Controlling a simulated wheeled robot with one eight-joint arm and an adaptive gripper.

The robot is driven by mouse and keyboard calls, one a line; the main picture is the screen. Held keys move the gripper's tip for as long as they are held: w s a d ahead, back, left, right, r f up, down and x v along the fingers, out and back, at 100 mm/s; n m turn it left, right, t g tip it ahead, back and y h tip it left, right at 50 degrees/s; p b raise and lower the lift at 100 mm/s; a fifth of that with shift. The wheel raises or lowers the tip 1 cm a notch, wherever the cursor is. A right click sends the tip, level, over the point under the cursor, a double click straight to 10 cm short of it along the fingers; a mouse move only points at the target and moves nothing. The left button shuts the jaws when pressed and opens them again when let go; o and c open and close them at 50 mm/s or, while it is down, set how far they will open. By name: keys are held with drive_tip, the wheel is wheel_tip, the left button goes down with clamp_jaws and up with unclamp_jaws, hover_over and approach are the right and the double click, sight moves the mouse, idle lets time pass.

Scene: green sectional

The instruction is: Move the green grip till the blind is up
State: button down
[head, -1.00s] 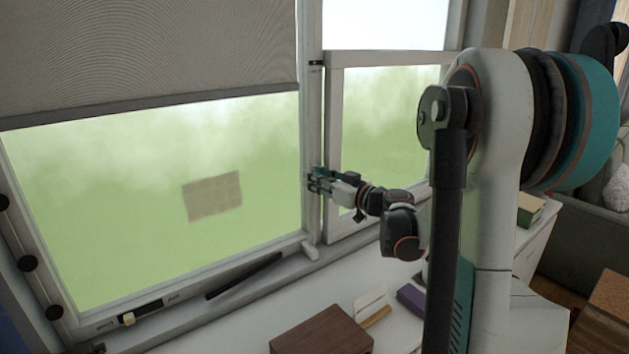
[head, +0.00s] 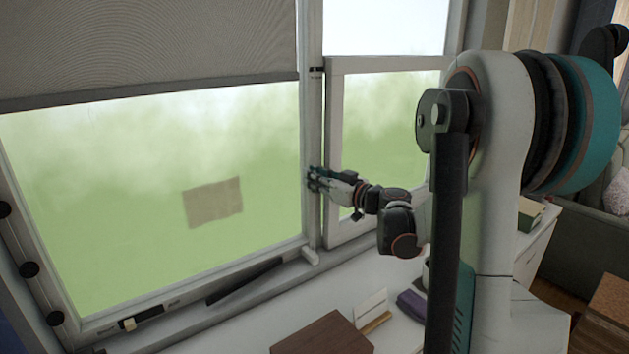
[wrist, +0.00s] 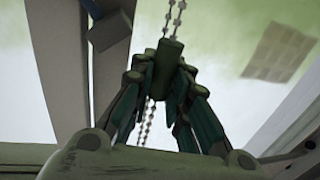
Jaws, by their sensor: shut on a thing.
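The grey blind (head: 150,45) covers the upper part of the large left window in the head view. Its lower edge slants across the glass, with most of the pane bare below. My gripper (head: 312,180) is at the post between the two windows. In the wrist view, my gripper (wrist: 165,82) is shut on the dark green grip (wrist: 171,54), which stands nearly upright between the fingers. A beaded chain (wrist: 176,18) runs up from the grip, and a strand shows below it. The grip is too small to make out in the head view.
A smaller window frame (head: 335,150) stands just right of my gripper. Below is a white surface (head: 300,310) with a brown box (head: 322,335) and a purple item (head: 412,303). A dark bar (head: 245,281) lies along the sill. A tan square (head: 213,202) shows on the left pane.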

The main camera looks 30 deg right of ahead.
wheel_tip(320, 180, up, 16)
drive_tip(key=p, duration=0.8)
drive_tip(key=shift+p, duration=0.4)
drive_tip(key=c, duration=1.8)
unclamp_jaws()
drive_tip(key=v, duration=1.2)
drive_tip(key=shift+s, duration=0.1)
drive_tip(key=shift+o, duration=0.7)
